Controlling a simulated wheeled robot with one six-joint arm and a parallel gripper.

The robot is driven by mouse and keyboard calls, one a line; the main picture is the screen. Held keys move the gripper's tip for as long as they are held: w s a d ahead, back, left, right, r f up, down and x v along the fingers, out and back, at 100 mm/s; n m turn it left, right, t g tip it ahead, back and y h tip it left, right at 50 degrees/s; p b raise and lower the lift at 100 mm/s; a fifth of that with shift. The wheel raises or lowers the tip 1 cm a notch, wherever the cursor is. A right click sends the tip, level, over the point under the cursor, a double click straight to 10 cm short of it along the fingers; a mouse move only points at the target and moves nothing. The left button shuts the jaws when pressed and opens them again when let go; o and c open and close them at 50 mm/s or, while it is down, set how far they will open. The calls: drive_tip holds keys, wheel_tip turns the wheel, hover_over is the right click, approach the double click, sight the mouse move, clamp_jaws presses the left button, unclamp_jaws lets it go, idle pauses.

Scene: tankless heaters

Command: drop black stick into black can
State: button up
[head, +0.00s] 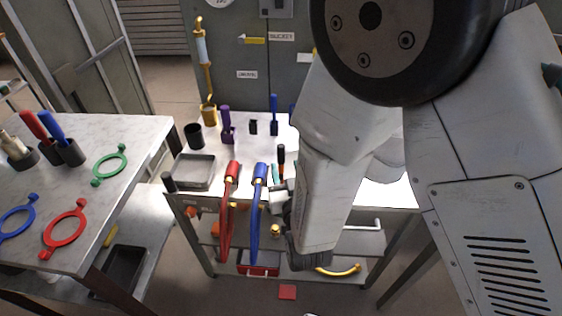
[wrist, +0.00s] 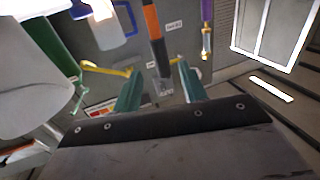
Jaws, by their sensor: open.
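A black can (head: 194,135) stands at the back left of the cart top, behind a grey tray. A short black stick-like cylinder (head: 168,182) stands at the cart's front left corner; I cannot tell for certain that it is the black stick. A black and orange stick (head: 281,158) shows near the middle of the cart, and in the wrist view (wrist: 153,35) it lies beyond my fingertips. In the head view my arm hides much of the gripper and the cart's right side.
A grey tray (head: 194,171) sits on the cart's left side. Red (head: 229,205) and blue (head: 258,205) handled tools are at its front edge. Purple (head: 227,130) and blue (head: 274,118) upright items stand behind. A marble-topped table (head: 140,130) is at left, with a gap between.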

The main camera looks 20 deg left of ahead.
sight(282, 157)
drive_tip(key=x, duration=0.6)
drive_tip(key=shift+a, duration=0.25)
clamp_jaws()
